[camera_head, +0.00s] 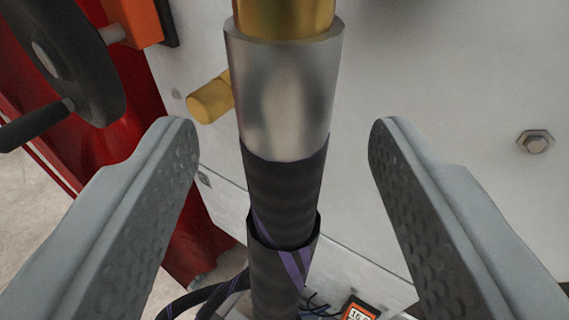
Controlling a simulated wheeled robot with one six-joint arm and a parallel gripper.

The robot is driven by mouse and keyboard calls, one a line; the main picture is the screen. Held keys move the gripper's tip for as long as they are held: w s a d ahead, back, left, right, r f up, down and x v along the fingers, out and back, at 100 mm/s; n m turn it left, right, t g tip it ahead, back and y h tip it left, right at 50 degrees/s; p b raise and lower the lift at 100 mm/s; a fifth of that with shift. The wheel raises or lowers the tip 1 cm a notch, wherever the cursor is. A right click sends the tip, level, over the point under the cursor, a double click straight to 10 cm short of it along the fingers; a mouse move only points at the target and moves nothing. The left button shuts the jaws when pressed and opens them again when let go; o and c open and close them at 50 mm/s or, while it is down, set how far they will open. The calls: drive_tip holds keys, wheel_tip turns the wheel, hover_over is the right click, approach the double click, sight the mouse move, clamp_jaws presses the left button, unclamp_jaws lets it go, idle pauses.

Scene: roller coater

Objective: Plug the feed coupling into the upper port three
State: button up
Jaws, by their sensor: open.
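The feed coupling (285,95) is a silver metal sleeve with a black hose below it that carries purple stripes. It stands nearly upright in the middle of the view. A brass part (284,15) sits at its top and runs out of the upper edge, so what it joins is hidden. My gripper (283,140) is open, with one grey textured finger on each side of the coupling. Clear gaps show between both fingers and the sleeve. No port number is visible.
A brass stub (210,100) sticks out of the pale panel (450,60) just left of the coupling. A black handwheel (70,60) and an orange block (136,20) are at upper left. A hex bolt (535,141) is at right. Loose hoses and an orange-framed display (359,310) lie below.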

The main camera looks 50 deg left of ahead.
drive_tip(key=v, duration=1.6)
drive_tip(key=shift+s+d, duration=0.2)
drive_tip(key=shift+s, duration=0.15)
drive_tip(key=shift+r, duration=0.1)
drive_tip(key=s+a+r+t, duration=0.4)
drive_tip(key=a+r+t, duration=0.2)
drive_tip(key=a+r, duration=0.1)
drive_tip(key=s+a+r+m+t+h, duration=0.1)
drive_tip(key=s+a+m+t+h, duration=0.2)
drive_tip(key=s+m+t+h, duration=0.45)
drive_tip(key=s+a+f+m+g+h, duration=0.1)
drive_tip(key=s+f+g+h, duration=0.1)
drive_tip(key=s+f, duration=0.7)
drive_tip(key=s+a+f+m+g+h, duration=0.1)
drive_tip(key=s+f+m+g+h, duration=0.1)
drive_tip(key=s+f, duration=0.7)
wheel_tip(320, 180, down, 6)
drive_tip(key=shift+a+r+g+h, duration=0.1)
drive_tip(key=shift+a+g+h, duration=0.25)
drive_tip(key=shift+g+h, duration=0.55)
